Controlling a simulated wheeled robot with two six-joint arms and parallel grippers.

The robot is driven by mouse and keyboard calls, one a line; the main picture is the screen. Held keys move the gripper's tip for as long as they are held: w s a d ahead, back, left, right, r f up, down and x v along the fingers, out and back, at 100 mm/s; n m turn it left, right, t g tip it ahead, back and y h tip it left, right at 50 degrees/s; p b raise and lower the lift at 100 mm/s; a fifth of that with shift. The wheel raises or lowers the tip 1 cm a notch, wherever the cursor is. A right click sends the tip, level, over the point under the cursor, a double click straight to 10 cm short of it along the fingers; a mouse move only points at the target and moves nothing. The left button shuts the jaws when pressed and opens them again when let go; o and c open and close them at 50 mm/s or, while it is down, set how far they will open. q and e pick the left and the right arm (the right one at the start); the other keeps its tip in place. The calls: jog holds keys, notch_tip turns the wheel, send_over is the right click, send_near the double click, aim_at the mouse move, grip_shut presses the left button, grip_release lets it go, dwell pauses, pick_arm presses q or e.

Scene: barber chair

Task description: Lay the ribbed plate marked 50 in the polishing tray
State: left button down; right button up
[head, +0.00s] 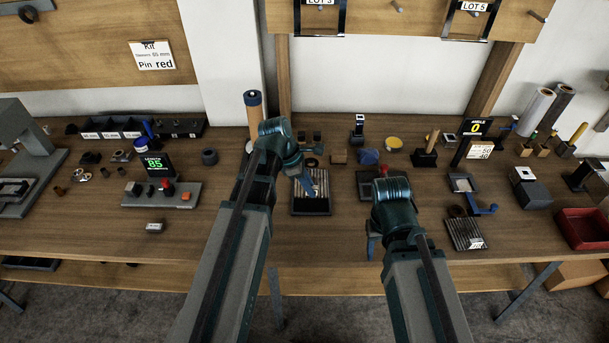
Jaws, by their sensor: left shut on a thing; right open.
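My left gripper (307,187) is shut on a ribbed metal plate (322,181), at the dark tray (311,208) in the middle of the bench. The plate is over or in the tray; I cannot tell whether it touches the floor of it. The gripper and arm hide part of the plate, and no mark can be read on it. A second ribbed plate (463,232) with a small white label lies near the front edge at the right; its number is too small to read. My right gripper (372,246) is open and empty at the bench's front edge, mostly hidden by its arm.
A blue-handled tool (483,209) lies behind the second plate. A red bin (583,229) stands at the far right. A control box (163,194) with a red button and a display reading 85 stand at left.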

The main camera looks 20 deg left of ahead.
aim_at(307, 196)
pick_arm(q)
jog(key=shift+f, duration=0.15)
jog(key=shift+f+b, duration=3.2)
jog(key=shift+b, duration=0.25)
jog(key=c, duration=0.7)
grip_release()
jog(key=shift+r, duration=0.1)
jog(key=p+v, duration=1.1)
jog(key=v, duration=0.1)
jog(key=shift+d+r, duration=0.1)
jog(key=shift+d, duration=0.05)
jog(key=shift+p+v, duration=0.8)
jog(key=shift+p, duration=0.1)
jog(key=shift+s, duration=0.1)
